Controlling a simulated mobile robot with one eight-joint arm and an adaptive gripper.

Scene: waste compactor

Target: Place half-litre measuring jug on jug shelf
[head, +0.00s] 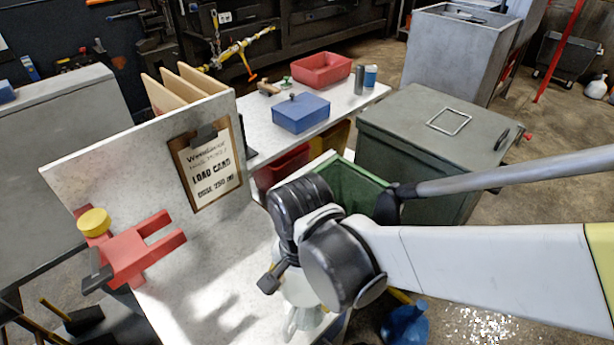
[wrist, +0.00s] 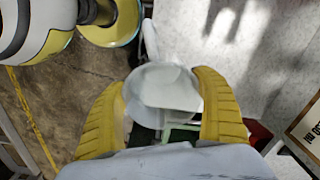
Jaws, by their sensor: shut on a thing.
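The half-litre measuring jug (wrist: 168,92) is clear and pale, and sits between the two yellow fingers of my gripper (wrist: 163,84) in the wrist view. My gripper is shut on it, with one finger on each side. Its handle points up in that view. In the head view part of the jug (head: 305,317) shows below my wrist, over or beside the edge of the pale bench (head: 185,290). My wrist hides the rest of it and the fingers. I cannot tell whether the jug touches a surface. I cannot make out which surface is the jug shelf.
An upright panel with a load card (head: 210,168) stands along the bench. A red bracket with a yellow knob (head: 94,222) is at its left. A green bin (head: 352,188) and a grey-green lidded box (head: 440,130) lie beyond my arm. A blue container (head: 405,325) stands on the floor.

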